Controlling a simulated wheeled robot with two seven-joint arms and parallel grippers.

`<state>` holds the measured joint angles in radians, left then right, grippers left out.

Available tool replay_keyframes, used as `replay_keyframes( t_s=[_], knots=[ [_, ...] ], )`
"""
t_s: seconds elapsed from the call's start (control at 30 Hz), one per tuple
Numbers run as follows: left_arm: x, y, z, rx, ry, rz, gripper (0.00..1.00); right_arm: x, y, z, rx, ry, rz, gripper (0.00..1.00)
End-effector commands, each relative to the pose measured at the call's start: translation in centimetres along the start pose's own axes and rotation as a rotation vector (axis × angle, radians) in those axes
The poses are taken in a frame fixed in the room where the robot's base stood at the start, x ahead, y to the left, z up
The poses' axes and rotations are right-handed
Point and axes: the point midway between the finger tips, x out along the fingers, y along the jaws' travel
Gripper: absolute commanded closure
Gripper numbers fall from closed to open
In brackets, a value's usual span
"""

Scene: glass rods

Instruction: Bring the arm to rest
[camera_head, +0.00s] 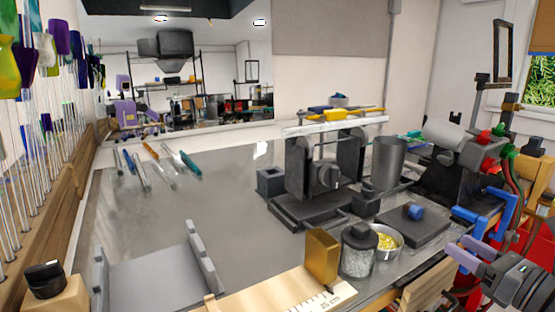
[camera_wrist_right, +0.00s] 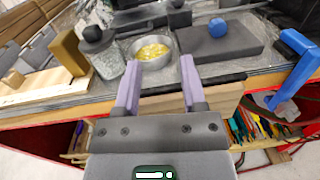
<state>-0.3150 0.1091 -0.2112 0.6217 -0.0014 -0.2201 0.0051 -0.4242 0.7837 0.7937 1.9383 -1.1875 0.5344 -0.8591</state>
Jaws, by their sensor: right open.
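My right gripper (camera_head: 464,247) is at the lower right of the head view, beside the front right edge of the bench. Its two lilac fingers also show in the right wrist view (camera_wrist_right: 160,68). They stand apart with nothing between them. Beyond the fingertips in the wrist view is a metal dish with yellow bits (camera_wrist_right: 151,47), and the fingers seem clear of it. My left gripper is not in view. Several glass rods (camera_head: 141,174) lie at the back left of the grey bench (camera_head: 235,215).
A jar with a dark lid (camera_head: 359,250), a brass block (camera_head: 322,256) and a dark plate with a blue knob (camera_head: 414,222) stand near the front right. A dark burner rig (camera_head: 325,175) is behind them. Blue brackets (camera_head: 490,218) jut from the edge.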

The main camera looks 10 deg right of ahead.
Motion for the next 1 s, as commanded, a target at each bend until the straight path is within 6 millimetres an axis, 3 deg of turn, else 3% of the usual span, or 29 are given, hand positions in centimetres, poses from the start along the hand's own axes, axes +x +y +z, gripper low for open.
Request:
replay_keyframes(
  t_s=[0.27,0.47,0.57,0.73,0.9,1.0],
  knots=[
    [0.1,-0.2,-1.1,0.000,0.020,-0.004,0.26,0.2,0.8,-1.0,0.338,-0.157,-0.082,0.47],
    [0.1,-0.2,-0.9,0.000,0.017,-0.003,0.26,-0.3,1.0,-3.4,0.760,-0.304,-0.218,0.47],
    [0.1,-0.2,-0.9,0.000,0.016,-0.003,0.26,-1.1,1.3,-6.2,1.068,-0.383,-0.347,0.47],
    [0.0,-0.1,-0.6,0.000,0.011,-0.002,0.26,-3.5,3.9,-14.0,1.659,-0.467,-0.696,0.47],
    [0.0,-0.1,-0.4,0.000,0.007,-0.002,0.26,-6.6,10.4,-21.4,2.114,-0.432,-1.138,0.47],
    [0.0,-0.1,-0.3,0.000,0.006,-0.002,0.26,-8.4,14.9,-24.1,2.277,-0.365,-1.392,0.47]
  ],
)
